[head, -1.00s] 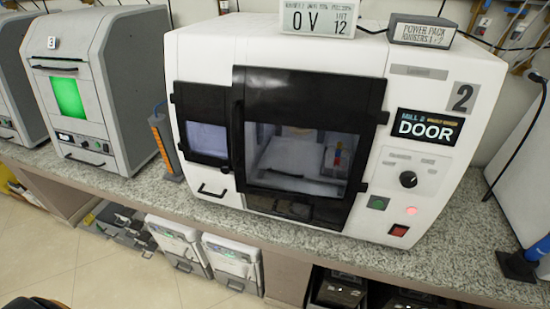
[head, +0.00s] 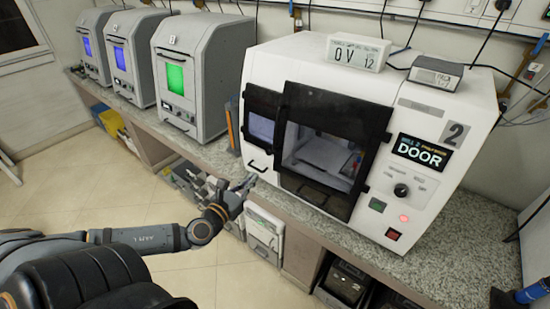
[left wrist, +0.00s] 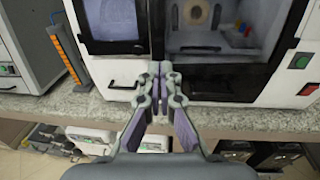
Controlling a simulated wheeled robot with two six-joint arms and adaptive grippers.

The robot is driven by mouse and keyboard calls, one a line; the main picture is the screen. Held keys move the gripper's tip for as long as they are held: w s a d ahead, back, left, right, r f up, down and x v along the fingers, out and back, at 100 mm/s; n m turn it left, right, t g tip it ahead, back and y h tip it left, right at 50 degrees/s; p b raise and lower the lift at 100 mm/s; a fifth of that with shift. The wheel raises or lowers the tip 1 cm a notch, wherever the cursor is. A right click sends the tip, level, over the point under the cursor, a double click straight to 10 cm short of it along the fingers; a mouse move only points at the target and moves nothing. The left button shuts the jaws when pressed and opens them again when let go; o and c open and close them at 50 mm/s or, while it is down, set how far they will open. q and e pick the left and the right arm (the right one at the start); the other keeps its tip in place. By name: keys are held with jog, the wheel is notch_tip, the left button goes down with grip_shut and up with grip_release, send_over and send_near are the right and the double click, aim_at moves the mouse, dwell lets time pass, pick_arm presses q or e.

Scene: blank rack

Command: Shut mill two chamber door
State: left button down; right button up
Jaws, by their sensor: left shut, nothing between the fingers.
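Mill two (head: 440,135) is a white cabinet with a "2" label and a panel reading "DOOR" (head: 420,152). Its chamber door (head: 379,125) is a black frame around a large window, with hinges at its right side. The chamber inside shows through the opening or window; I cannot tell how far the door stands ajar. My left gripper (head: 247,183) is shut and empty, in front of the mill's lower left part. In the left wrist view its closed fingertips (left wrist: 165,68) overlap the door's lower left area. My right gripper is not in view.
A smaller black-framed window (head: 262,127) and a black handle (head: 259,166) are left of the door. Several grey cabinets with lit screens (head: 190,75) stand further left on the granite counter (head: 425,262). Bins (head: 263,232) sit under it.

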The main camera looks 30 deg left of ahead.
pick_arm(q)
jog(key=b, duration=0.3)
send_near(278, 152)
jog(key=w+p, duration=0.2)
jog(key=w, duration=0.1)
jog(key=w+p, duration=0.2)
jog(key=shift+w+a+r, duration=0.1)
jog(key=shift+w+r, duration=0.1)
jog(key=shift+w, duration=0.2)
jog(key=shift+w+f+p, duration=0.3)
jog(key=shift+w+f, duration=0.05)
jog(key=shift+w, duration=0.2)
jog(key=shift+f, duration=0.1)
